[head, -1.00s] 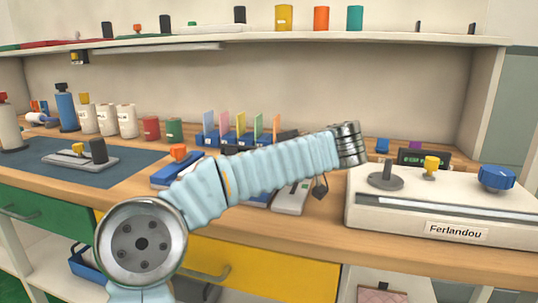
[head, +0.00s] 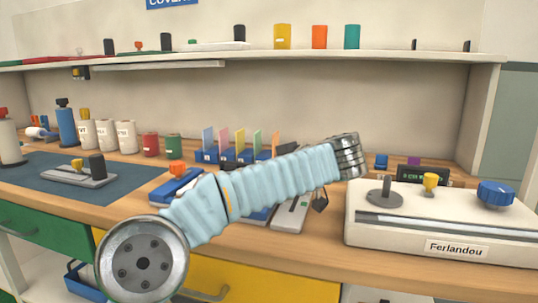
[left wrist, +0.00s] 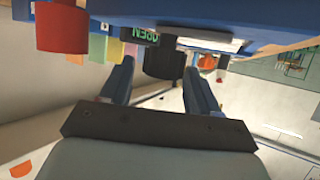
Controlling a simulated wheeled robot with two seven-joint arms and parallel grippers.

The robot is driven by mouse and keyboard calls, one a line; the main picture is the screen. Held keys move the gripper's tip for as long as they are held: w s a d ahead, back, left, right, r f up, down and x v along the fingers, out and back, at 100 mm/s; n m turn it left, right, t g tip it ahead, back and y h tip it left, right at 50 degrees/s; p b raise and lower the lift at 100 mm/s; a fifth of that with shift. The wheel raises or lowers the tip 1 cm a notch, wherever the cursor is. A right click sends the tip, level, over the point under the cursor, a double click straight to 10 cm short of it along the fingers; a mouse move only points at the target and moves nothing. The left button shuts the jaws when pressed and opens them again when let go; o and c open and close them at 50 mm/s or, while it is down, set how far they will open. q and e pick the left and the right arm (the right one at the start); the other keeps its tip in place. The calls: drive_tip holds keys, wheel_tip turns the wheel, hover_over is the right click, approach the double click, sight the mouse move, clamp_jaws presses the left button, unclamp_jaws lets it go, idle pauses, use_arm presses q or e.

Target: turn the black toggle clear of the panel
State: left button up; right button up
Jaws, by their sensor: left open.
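In the left wrist view, the black toggle (left wrist: 163,62) sticks out from a blue panel (left wrist: 255,28) at the top of the picture. My left gripper (left wrist: 159,72) is open, with one blue-grey finger on each side of the toggle. A red knob (left wrist: 62,28) sits on the panel to the left. In the head view my left forearm crosses the bench; its fingers and the toggle cannot be made out there. My right gripper is not in view.
In the head view, a white Ferlandou unit (head: 390,232) with a grey lever, yellow knob and blue knob stands on the right. A card rack (head: 208,154) and a blue box (head: 165,192) with an orange knob are behind and beside my arm. A shelf (head: 420,58) runs above.

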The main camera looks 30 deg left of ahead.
use_arm(q)
drive_tip(key=s+d+r+p, duration=0.4)
drive_tip(key=s+d+r, duration=0.3)
drive_tip(key=s+r, duration=0.4)
drive_tip(key=shift+s+d+r, duration=0.15)
drive_tip(key=shift+s+r, duration=0.25)
drive_tip(key=shift+s, duration=0.05)
